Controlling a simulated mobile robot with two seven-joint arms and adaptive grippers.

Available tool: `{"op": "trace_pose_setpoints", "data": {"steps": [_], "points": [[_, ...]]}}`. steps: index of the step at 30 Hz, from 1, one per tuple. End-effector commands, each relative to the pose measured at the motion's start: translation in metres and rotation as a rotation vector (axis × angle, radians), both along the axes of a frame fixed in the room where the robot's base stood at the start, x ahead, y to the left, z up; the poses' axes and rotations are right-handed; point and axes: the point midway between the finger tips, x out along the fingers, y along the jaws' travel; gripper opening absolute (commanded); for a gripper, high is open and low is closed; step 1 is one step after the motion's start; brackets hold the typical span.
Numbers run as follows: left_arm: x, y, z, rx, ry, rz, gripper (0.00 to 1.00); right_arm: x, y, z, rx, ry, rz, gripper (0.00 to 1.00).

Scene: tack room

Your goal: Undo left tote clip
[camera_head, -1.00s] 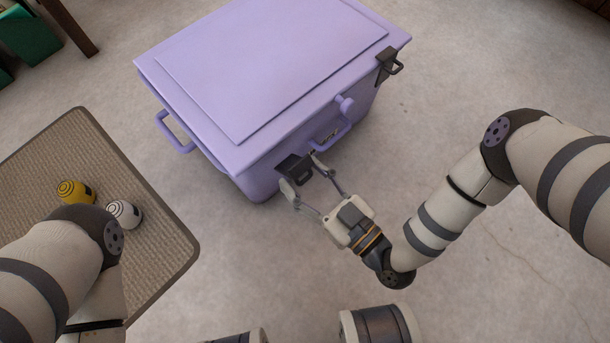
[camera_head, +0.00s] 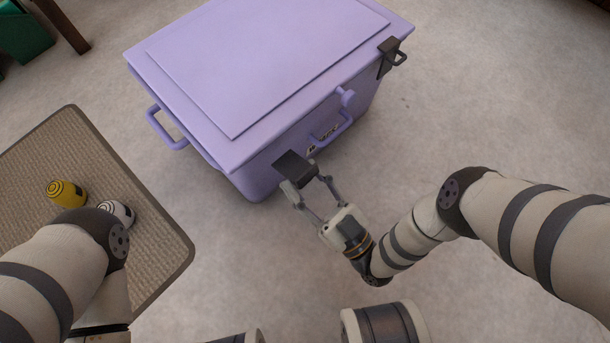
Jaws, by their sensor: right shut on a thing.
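The lilac tote (camera_head: 262,150) stands on the floor with its lid down. Its left clip (camera_head: 293,164), a dark plate on the front near the left corner, sticks out from the tote's front. My right gripper (camera_head: 304,181) is shut on this left clip, with a finger on either side of it. The gripper partly hides the clip's lower edge. The right clip (camera_head: 390,54), dark with a wire loop, sits at the lid's right corner, apart from my gripper. My left arm shows at lower left, but its gripper is out of view.
A wooden leg (camera_head: 62,25) and a green object (camera_head: 22,28) are at the upper left. Floor at right is clear.

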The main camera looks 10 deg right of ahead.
Motion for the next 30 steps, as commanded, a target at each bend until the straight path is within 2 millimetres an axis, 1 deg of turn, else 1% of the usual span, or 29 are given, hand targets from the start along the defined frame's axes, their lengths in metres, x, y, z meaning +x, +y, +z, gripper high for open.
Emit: {"op": "trace_pose_setpoints", "data": {"steps": [1,3,8,18,19,20,28,30], "points": [[-0.0001,0.0,0.0004,0.0,0.0,0.0,0.4,-0.0006,0.0,-0.006,0.001,-0.01,-0.001,0.0],[-0.0002,0.0,0.0005,0.001,0.0,0.001,0.4,0.0001,-0.0001,-0.0077,0.016,-0.035,-0.003,0.0],[-0.0002,0.0,0.0005,0.001,0.0,0.001,0.4,0.0007,0.0002,-0.008,0.04,-0.068,-0.001,0.0],[0.0,0.0001,0.0004,0.001,0.0,0.001,0.4,0.001,0.0005,-0.0071,0.048,-0.074,0.0,0.0],[0.0,0.0001,0.0004,0.001,0.0,0.001,0.4,0.001,0.0005,-0.0071,0.048,-0.074,0.0,0.47],[0.0,0.0001,0.0004,0.001,0.0,0.001,0.4,0.001,0.0005,-0.0069,0.048,-0.074,0.0,0.51],[0.0,0.0001,0.0004,0.001,0.0,0.001,0.4,0.0005,0.0003,-0.0066,0.048,-0.077,0.001,0.51],[-0.0001,0.0,0.0004,0.001,0.0,0.001,0.4,-0.0037,-0.0026,-0.0095,0.047,-0.077,0.0,0.51]]}}
